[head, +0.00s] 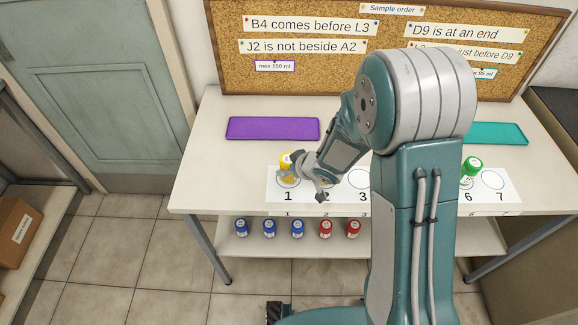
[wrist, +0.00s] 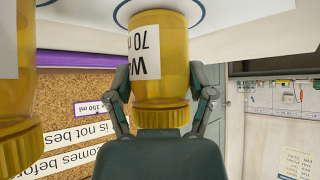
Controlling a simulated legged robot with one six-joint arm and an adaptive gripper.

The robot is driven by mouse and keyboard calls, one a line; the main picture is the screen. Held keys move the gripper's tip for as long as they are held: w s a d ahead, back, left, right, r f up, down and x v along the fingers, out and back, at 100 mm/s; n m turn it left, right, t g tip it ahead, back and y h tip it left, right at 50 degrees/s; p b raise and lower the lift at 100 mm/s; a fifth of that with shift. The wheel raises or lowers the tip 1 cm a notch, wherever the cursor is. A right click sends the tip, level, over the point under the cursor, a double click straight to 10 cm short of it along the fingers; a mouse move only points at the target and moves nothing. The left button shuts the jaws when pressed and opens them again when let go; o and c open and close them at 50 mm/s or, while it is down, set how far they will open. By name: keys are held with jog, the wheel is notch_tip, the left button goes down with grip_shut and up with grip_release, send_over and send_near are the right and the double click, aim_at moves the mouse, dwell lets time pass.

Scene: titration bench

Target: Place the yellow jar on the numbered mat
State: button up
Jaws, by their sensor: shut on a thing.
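A yellow jar (head: 286,161) is at circle 1 at the left end of the numbered mat (head: 275,198). My gripper (head: 303,180) reaches it from the right. In the wrist view, which is upside down, my gripper (wrist: 163,98) is shut on this yellow jar (wrist: 160,62), one finger on each side near the lid. The jar looks upright, its base over a printed ring; I cannot tell if it touches the mat. Its label reads "W" and "70". A second yellow jar (wrist: 16,105) shows partly, close by; my arm probably hides it in the head view.
A green-lidded jar (head: 471,166) stands at circle 6; circle 7 is empty. My arm hides the middle circles. A purple tray (head: 272,128) lies back left and a teal tray (head: 500,133) back right. Blue and red jars stand on the lower shelf (head: 262,248).

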jog(key=shift+a, duration=0.2)
jog(key=o, duration=1.1)
jog(key=shift+d, duration=0.1)
jog(key=shift+o, duration=0.2)
jog(key=shift+d, duration=0.1)
jog(key=shift+s+r, duration=0.1)
jog(key=shift+r, duration=0.15)
jog(key=v, duration=1.1)
jog(key=shift+s+d+r, duration=0.2)
